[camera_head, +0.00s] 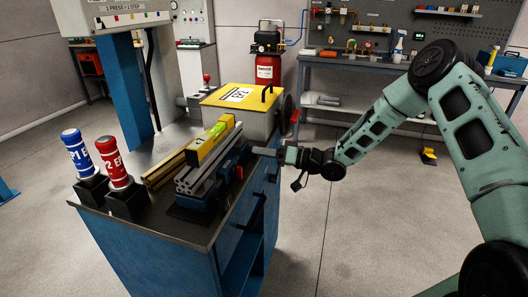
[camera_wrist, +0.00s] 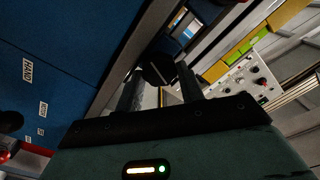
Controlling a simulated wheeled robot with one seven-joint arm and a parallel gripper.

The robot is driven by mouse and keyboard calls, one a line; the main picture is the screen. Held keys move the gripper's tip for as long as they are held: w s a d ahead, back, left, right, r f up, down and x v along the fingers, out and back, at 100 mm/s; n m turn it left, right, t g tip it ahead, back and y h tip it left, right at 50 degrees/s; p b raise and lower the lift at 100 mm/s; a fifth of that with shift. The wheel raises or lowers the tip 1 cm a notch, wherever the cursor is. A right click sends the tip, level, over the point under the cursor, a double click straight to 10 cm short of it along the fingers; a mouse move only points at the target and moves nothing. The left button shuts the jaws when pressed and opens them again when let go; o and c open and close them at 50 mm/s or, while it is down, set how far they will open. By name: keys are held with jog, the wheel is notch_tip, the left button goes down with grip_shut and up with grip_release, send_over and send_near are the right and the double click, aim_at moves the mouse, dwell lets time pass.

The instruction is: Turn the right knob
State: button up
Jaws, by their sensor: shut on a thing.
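My gripper (camera_head: 262,151) reaches in from the right to the side of the blue clamp (camera_head: 205,190) on the workbench. In the wrist view its two dark fingers (camera_wrist: 160,84) stand on either side of a round black knob (camera_wrist: 158,70) with a pale line across its face. The fingers are shut on this knob. In the head view the fingertips and the knob are too small and dark to tell apart. I cannot tell from the frames whether a second knob is near it.
An aluminium profile with a yellow level (camera_head: 212,143) lies across the clamp. A blue-labelled handle (camera_head: 76,150) and a red one (camera_head: 112,160) stand in black blocks at the bench's left. A yellow-lidded box (camera_head: 240,97) stands behind.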

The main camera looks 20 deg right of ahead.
dwell(0.3)
jog(key=o, duration=1)
jog(key=shift+f, duration=0.1)
